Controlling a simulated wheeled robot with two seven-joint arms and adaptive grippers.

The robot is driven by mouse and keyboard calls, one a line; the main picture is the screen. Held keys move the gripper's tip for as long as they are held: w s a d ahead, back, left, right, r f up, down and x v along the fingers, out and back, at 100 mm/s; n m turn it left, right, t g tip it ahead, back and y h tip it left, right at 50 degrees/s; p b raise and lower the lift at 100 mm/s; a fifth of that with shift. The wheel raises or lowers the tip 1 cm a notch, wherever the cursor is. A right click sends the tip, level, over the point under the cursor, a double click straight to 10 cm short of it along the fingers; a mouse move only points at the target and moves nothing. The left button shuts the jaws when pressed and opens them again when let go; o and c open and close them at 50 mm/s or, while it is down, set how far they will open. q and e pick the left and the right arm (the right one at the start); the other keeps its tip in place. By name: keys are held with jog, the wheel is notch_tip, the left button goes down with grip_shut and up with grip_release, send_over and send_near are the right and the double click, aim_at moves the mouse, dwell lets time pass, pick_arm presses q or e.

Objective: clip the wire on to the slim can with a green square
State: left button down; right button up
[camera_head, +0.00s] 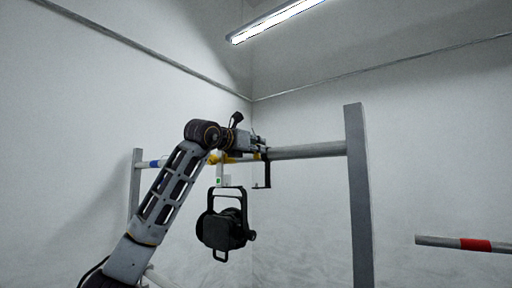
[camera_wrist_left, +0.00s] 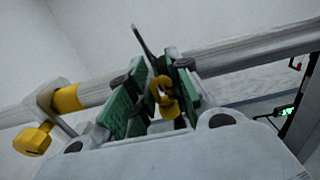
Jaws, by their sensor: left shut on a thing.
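The slim black can (camera_head: 222,230) hangs below the bar in the head view, with an upright black yoke. A small green square (camera_head: 218,181) shows on a pale plate just above the yoke. My left gripper (camera_head: 262,150) is up at the bar, above and right of the can. In the left wrist view my left gripper (camera_wrist_left: 158,95) has its green-padded fingers shut on a yellow hook-shaped clip (camera_wrist_left: 163,97), which I take for the wire's end. A dark strip rises behind the fingers; I cannot tell whether it is the wire. My right gripper is not in view.
A grey bar (camera_head: 308,151) runs to a grey post (camera_head: 359,200); it passes close behind the fingers in the wrist view. A yellow clamp knob (camera_wrist_left: 32,140) stands at left there. A thin black bracket (camera_head: 268,173) hangs beside my gripper. A red-banded bar (camera_head: 475,245) is at right.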

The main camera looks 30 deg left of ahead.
aim_at(255, 156)
pick_arm(q)
jog(key=shift+f+b, duration=0.4)
jog(key=shift+f, duration=0.1)
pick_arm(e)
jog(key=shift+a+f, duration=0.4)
pick_arm(q)
jog(key=shift+f+b, duration=0.45)
jog(key=shift+f, duration=0.2)
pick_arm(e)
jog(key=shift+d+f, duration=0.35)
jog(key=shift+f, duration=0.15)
pick_arm(q)
jog(key=shift+f, duration=0.3)
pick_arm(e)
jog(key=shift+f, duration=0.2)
pick_arm(q)
jog(key=shift+f+b, duration=0.3)
jog(key=shift+b, duration=0.2)
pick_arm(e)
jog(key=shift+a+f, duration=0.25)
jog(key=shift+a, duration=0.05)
pick_arm(q)
jog(key=shift+f+b, duration=0.55)
jog(key=shift+f, duration=0.2)
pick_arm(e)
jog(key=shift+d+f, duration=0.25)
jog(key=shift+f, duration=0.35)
